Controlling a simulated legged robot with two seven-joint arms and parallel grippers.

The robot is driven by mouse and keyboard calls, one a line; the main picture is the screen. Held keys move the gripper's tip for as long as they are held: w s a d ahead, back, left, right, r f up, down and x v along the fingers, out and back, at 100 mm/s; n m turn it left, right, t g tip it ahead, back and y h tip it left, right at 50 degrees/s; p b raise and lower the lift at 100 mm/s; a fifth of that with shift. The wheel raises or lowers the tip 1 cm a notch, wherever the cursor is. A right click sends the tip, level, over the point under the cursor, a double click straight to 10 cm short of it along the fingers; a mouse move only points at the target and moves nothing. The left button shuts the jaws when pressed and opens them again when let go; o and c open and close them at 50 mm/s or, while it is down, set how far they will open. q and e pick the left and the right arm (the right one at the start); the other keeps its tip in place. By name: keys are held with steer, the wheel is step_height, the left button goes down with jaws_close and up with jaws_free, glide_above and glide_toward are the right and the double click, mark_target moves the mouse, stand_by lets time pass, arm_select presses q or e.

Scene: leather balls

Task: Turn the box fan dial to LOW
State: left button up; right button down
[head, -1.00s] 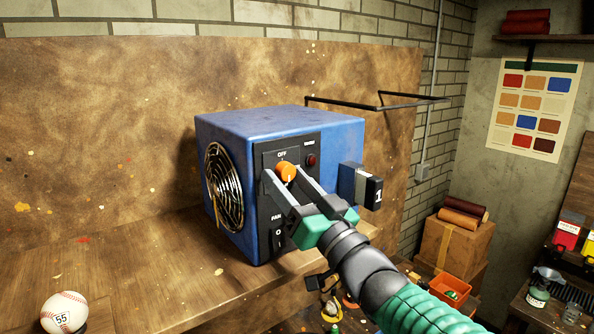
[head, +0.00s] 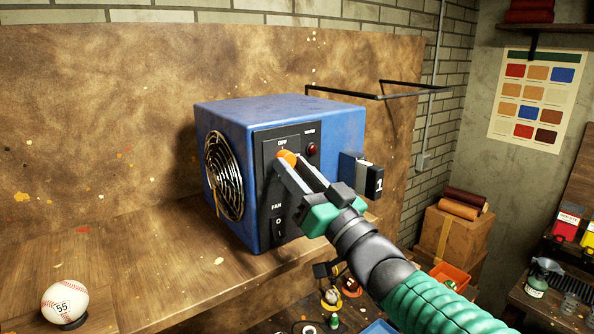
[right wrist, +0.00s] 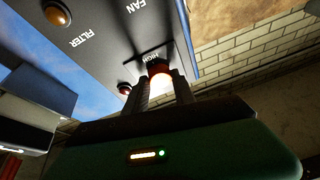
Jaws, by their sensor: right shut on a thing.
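The blue box fan (head: 285,108) stands on the wooden bench, with a round grille (head: 224,175) on its left face and a black control panel on its front. The orange dial (head: 287,158) is on the panel below the word OFF. My right gripper (head: 292,168) is shut on the dial, its fingers on either side of it and hiding most of it. In the right wrist view the dial (right wrist: 159,70) sits between the fingertips, beside the word HIGH. LOW is not readable in either view. My left gripper is not in view.
A red lamp (head: 312,149) is right of the dial, and a FAN switch (head: 278,226) is below it. A block marked 1 (head: 374,184) sticks out on the right. A baseball (head: 64,303) rests at the bench's left front.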

steer(key=n+g, duration=0.1)
steer(key=n, duration=0.1)
steer(key=n+y+b, duration=0.1)
steer(key=n, duration=0.1)
steer(key=shift+w+d+n+g+y+b, duration=0.1)
steer(key=shift+d+n+g+y+b, duration=0.1)
steer(key=shift+n+g+y+b, duration=0.15)
steer(key=shift+n+g+y, duration=0.35)
steer(key=shift+n+g, duration=0.1)
steer(key=shift+n, duration=0.8)
steer(key=n+g, duration=0.1)
steer(key=n, duration=0.2)
steer(key=shift+d+r+n+g+y, duration=0.1)
steer(key=shift+r+n+g+y, duration=0.05)
steer(key=shift+n+g+y, duration=0.2)
steer(key=n+g, duration=0.1)
steer(key=n, duration=0.2)
steer(key=shift+w+r+n+g, duration=0.1)
steer(key=shift+r+n+g, duration=0.05)
steer(key=shift+n+g, duration=0.15)
steer(key=n+g+p, duration=0.1)
steer(key=n, duration=0.3)
steer(key=shift+r+g+p, duration=0.1)
steer(key=shift+g+p, duration=0.2)
steer(key=shift+g, duration=0.05)
steer(key=shift+d+n+g+p, duration=0.1)
steer(key=shift+n+g+p, duration=0.3)
steer(key=shift+n, duration=0.85)
steer(key=shift+n+h, duration=0.45)
steer(key=shift+n, duration=0.05)
